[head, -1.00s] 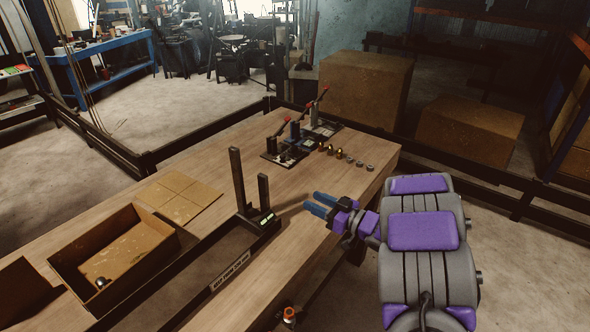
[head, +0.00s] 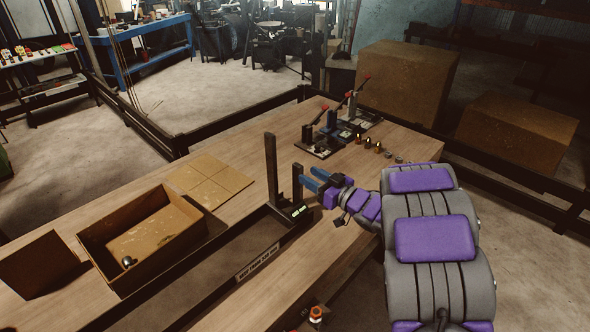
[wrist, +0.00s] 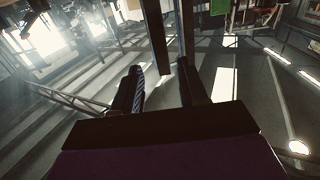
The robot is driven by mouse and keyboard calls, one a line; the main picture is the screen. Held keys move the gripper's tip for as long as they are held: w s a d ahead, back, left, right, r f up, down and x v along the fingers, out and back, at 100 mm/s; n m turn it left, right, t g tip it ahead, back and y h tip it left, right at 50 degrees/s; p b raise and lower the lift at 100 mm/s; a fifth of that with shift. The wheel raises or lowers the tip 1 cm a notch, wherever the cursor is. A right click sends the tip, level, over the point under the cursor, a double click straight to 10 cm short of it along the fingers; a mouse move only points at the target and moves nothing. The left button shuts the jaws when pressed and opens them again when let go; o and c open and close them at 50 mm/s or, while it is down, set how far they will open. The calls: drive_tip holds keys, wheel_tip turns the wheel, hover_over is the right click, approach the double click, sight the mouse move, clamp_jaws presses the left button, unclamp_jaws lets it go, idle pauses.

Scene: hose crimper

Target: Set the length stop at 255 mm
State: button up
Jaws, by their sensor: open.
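A dark length-stop fixture stands on the wooden bench, with a tall upright post (head: 271,170) and a shorter upright (head: 297,186). A small lit display (head: 299,211) sits at its foot; I cannot read its value. In the wrist view two dark bars (wrist: 158,38) hang down beyond and between my spread fingers (wrist: 160,90). I cannot tell whether the fingers touch the upright.
A long dark tray (head: 190,290) with a white label runs from the fixture toward the front. An open cardboard box (head: 140,240) holds a small metal part. A flat cardboard sheet (head: 208,180), red-handled clamps (head: 335,125) and several small fittings (head: 375,148) lie farther back.

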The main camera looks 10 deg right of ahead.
sight(293, 167)
drive_tip(key=b+x, duration=0.1)
drive_tip(key=x, duration=0.5)
drive_tip(key=shift+s+a, duration=0.1)
drive_tip(key=shift+a, duration=0.2)
drive_tip(key=shift+w+a, duration=0.25)
drive_tip(key=shift+w, duration=0.3)
clamp_jaws()
